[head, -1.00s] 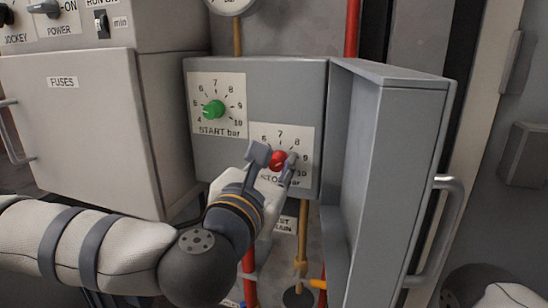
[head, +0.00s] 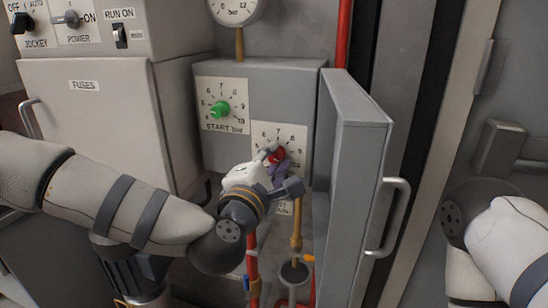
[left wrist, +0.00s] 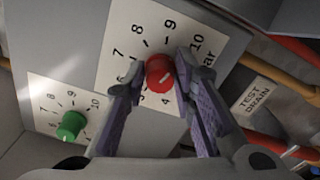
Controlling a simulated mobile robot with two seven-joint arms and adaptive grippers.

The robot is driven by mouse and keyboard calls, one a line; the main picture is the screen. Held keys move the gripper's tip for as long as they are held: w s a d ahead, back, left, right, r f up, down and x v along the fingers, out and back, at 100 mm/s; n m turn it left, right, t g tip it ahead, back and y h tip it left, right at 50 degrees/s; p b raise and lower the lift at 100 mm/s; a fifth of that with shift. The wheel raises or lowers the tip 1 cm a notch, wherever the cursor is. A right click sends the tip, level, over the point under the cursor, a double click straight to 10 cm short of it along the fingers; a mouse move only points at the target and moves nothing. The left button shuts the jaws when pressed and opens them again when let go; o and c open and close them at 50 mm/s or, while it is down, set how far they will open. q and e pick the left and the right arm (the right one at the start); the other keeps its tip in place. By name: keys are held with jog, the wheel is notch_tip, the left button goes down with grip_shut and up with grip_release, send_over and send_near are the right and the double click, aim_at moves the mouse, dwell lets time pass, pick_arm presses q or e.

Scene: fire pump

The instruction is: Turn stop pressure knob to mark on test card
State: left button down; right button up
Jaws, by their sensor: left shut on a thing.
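The red stop pressure knob (head: 278,155) sits on the lower right dial plate (head: 295,134) of the grey pressure box. It also shows in the left wrist view (left wrist: 159,73), between the two fingertips, with the scale numbers around it. My left gripper (head: 275,158) is shut on this knob, one finger on each side. A small white mark shows on the knob's face, but its exact reading is hard to tell. The fingers and hand hide part of the scale in both views. I cannot make out a test card. My right gripper is out of view.
The green start knob (head: 219,109) is on the upper left dial plate (head: 223,90). The box's open grey door (head: 352,180) with a handle (head: 392,217) stands just right of the dials. A fuse cabinet (head: 100,115) is at left. Red and yellow pipes run below.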

pick_arm(q)
jog(key=shift+m, duration=1)
jog(key=c, duration=1.3)
grip_release()
jog(key=v, duration=1.2)
